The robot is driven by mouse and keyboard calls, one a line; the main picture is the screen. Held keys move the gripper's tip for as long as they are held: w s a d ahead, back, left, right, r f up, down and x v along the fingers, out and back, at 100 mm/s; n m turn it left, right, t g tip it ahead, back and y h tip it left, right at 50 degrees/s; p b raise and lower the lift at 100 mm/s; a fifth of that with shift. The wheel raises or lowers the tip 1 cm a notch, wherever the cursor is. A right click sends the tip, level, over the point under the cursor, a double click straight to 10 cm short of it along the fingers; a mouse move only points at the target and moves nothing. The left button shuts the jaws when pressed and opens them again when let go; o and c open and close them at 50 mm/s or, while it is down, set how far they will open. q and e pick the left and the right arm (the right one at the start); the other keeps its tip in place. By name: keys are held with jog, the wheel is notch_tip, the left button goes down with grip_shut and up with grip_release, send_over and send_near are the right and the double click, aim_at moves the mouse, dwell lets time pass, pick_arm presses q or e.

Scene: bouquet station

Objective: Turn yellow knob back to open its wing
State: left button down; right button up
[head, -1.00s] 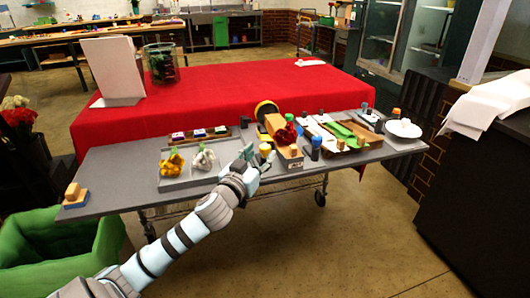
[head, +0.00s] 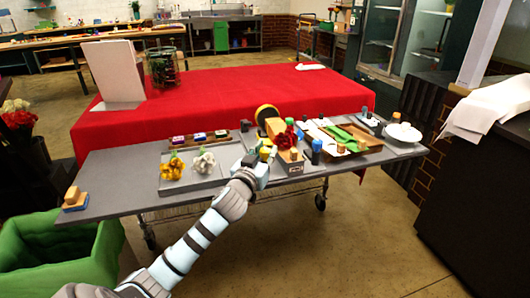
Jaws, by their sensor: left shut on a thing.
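The yellow knob (head: 265,153) is at the front left of a small grey stand with wooden parts, right of the table's middle. My left gripper (head: 262,158) is at the knob and shut on it; the fingers and wrist hide part of the knob. Behind it a wooden block-like piece (head: 275,127) stands up, and a smaller wooden piece (head: 291,155) sits at the front. A red flower (head: 288,137) is between them. The wing's exact angle is too small to tell. My right gripper is not in view.
The grey table (head: 122,178) holds a tray (head: 200,184) with yellow and white flowers to the left. A blue bottle-like item (head: 316,150) and a brown tray (head: 362,151) with a green item are close on the right. A white bowl (head: 404,133) is far right.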

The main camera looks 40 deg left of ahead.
pick_arm(q)
jog(key=n+g+y, duration=0.1)
jog(key=n+y, duration=0.1)
jog(key=y, duration=0.1)
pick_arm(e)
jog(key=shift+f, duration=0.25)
pick_arm(q)
jog(key=c, duration=1.4)
grip_release()
jog(key=shift+o, duration=0.5)
jog(key=v, duration=1.2)
jog(key=shift+r, duration=0.2)
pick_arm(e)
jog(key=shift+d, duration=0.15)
pick_arm(q)
jog(key=shift+w+d, duration=0.1)
